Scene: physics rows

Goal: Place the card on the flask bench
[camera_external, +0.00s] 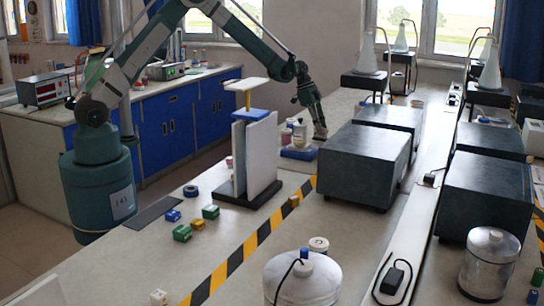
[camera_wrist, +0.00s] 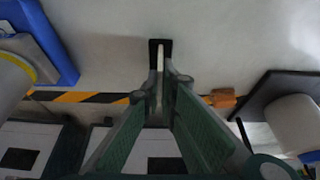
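Dark flask benches carrying conical flasks stand at the back right; the nearest one (camera_external: 364,82) holds a clear flask (camera_external: 367,52). My gripper is in front and left of it.
Large dark boxes (camera_external: 364,166) stand right of the striped tape. A blue tray (camera_external: 299,153) with containers is close beside my gripper. The stand (camera_external: 249,195) with upright boards rises nearer the camera. Small coloured blocks lie at front left. An orange block (camera_wrist: 222,98) lies by the tape.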

